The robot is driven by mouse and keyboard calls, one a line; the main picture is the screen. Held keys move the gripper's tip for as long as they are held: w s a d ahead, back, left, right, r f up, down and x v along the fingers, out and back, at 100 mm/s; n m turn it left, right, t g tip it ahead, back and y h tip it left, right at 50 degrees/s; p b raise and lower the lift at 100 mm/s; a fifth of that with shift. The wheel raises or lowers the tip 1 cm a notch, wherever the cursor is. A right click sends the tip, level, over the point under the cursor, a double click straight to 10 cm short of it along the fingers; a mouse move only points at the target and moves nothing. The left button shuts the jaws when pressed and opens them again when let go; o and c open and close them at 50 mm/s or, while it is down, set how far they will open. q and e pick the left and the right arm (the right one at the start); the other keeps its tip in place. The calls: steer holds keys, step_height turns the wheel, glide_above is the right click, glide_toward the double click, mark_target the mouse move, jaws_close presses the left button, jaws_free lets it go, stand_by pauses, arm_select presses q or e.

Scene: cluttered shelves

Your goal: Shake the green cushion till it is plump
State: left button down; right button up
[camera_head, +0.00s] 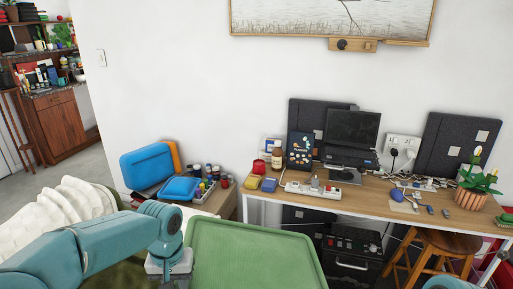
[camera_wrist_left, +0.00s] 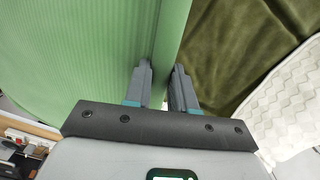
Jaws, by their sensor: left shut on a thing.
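The green cushion (camera_head: 252,258) is a flat light-green panel with rounded corners at the bottom centre of the head view, its lower part cut off by the frame. In the left wrist view its ribbed face (camera_wrist_left: 75,55) fills the left side. My left gripper (camera_wrist_left: 162,82) is shut on the cushion's edge, with one finger on each side of it. In the head view my left arm comes in from the left and its wrist is at the cushion's left side; the fingertips are hidden there. Of my right arm only small parts show at the bottom right; its gripper is not seen.
A dark olive cloth surface (camera_wrist_left: 230,45) and a white quilted thing (camera_wrist_left: 290,105) lie beside the cushion. A desk (camera_head: 270,195) with a laptop (camera_head: 352,128) and clutter stands to the right. A wooden stool (camera_head: 452,243) is at the desk's front.

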arm_select(q)
steer(key=shift+a+r, duration=0.1)
steer(key=shift+a, duration=0.05)
steer(key=shift+m, duration=0.4)
step_height(320, 180, up, 6)
steer(key=shift+w+a+f, duration=0.1)
steer(key=shift+f, duration=0.15)
steer(key=shift+s+f, duration=0.1)
steer(key=shift+s, duration=0.15)
steer(key=f, duration=0.5)
steer(key=shift+s+f, duration=0.2)
steer(key=r, duration=0.7)
steer(key=shift+w, duration=0.3)
steer(key=f, duration=0.4)
steer(key=s+f, duration=0.1)
steer(key=f, duration=0.1)
steer(key=shift+f, duration=0.25)
steer(key=shift+w+f, duration=0.25)
steer(key=shift+w, duration=0.3)
steer(key=shift+s+r, duration=0.1)
steer(key=shift+s, duration=0.2)
steer(key=shift+w, duration=0.25)
steer(key=shift+s, duration=0.1)
